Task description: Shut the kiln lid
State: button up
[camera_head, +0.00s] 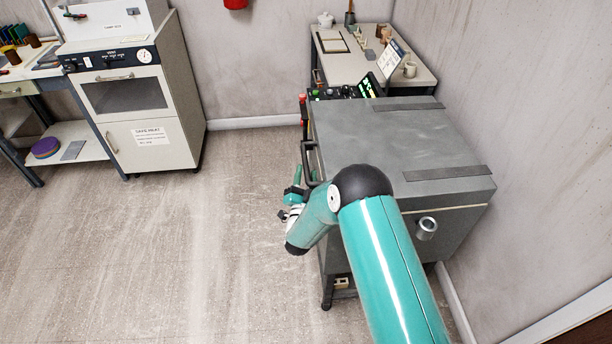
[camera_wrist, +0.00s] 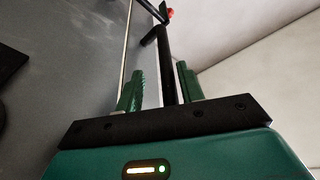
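The kiln is a grey box (camera_head: 462,228) against the right wall in the head view. Its grey lid (camera_head: 385,140), with two dark straps across it, lies about level over the body, with a thin pale seam below its near edge. A black bar handle (camera_head: 309,160) runs along the lid's left side. My gripper (camera_head: 298,174) is beside this handle, partly hidden by my arm. In the wrist view, the green fingers of my gripper (camera_wrist: 160,86) stand apart with the black handle bar (camera_wrist: 166,65) between them. A gap shows beside the bar, so the fingers are not clamped on it.
A worktable (camera_head: 340,66) with pots and tools stands behind the kiln. A white oven-like cabinet (camera_head: 140,100) stands at the back left, beside a shelf table (camera_head: 70,135). The floor left of the kiln is clear. The right wall is close to the kiln.

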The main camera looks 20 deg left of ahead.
jog(key=v, duration=1.3)
jog(key=shift+s, duration=0.4)
jog(key=shift+d, duration=0.1)
